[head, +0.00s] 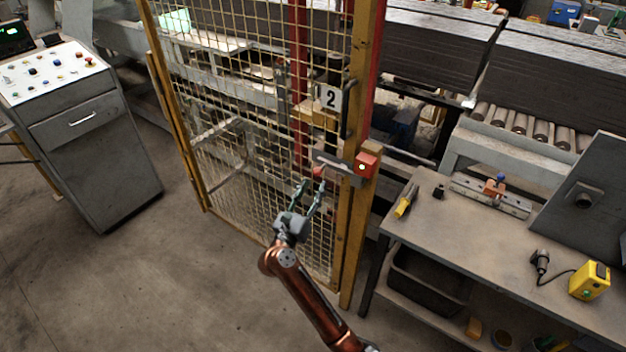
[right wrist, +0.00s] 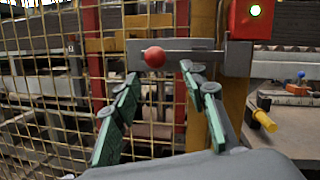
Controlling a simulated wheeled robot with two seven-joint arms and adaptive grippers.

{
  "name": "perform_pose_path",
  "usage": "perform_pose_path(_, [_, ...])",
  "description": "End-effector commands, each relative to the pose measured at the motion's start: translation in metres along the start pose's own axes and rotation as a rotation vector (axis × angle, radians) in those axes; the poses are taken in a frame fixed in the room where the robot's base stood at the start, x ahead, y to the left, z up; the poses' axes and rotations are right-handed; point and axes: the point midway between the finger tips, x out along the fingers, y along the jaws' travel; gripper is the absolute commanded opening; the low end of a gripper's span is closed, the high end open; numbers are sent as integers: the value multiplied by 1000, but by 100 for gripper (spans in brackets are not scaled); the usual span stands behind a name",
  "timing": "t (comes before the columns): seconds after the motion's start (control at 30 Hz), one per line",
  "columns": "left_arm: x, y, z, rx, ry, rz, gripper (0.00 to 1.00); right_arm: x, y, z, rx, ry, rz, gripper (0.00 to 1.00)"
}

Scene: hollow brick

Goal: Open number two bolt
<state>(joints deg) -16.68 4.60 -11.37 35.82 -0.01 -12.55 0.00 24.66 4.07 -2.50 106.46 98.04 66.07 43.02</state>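The number two gate (head: 240,120) is a yellow mesh gate with a white "2" sign (head: 331,97). Its bolt (head: 335,164) is a grey horizontal bar near the gate's right post, with a red ball knob (head: 317,171). The right wrist view shows the bolt's grey plate (right wrist: 184,45) and the red knob (right wrist: 154,57) close ahead. My right gripper (head: 312,185) is open just below the knob. In the right wrist view its green-padded fingers (right wrist: 158,76) are apart, and the knob appears between and just beyond their tips. My left gripper is not in view.
A red box with a lit green light (head: 366,164) sits at the bolt's right end. A workbench (head: 450,235) with a yellow-handled tool (head: 406,201) stands to the right. A control console (head: 85,130) is at the left. The floor between console and gate is clear.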

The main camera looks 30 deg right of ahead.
Motion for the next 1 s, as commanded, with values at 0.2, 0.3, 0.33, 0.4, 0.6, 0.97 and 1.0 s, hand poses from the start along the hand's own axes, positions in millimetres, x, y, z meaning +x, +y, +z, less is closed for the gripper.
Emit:
perform_pose_path(0.2, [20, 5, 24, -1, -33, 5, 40, -14, -2, 27, 398, 187, 14, 40])
perform_pose_path(0.3, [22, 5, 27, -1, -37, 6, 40, -13, -2, 31, 446, 212, 20, 40])
perform_pose_path(0.33, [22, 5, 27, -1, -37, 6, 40, -10, -2, 31, 450, 215, 20, 40])
perform_pose_path(0.4, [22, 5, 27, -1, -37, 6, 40, -2, -2, 30, 450, 214, 20, 40])
perform_pose_path(0.6, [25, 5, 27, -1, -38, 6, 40, 30, 0, 23, 446, 212, 19, 40])
perform_pose_path(0.97, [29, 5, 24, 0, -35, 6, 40, 60, 3, 17, 446, 214, 21, 40])
perform_pose_path(1.0, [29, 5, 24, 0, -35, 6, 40, 60, 3, 17, 446, 214, 22, 40])
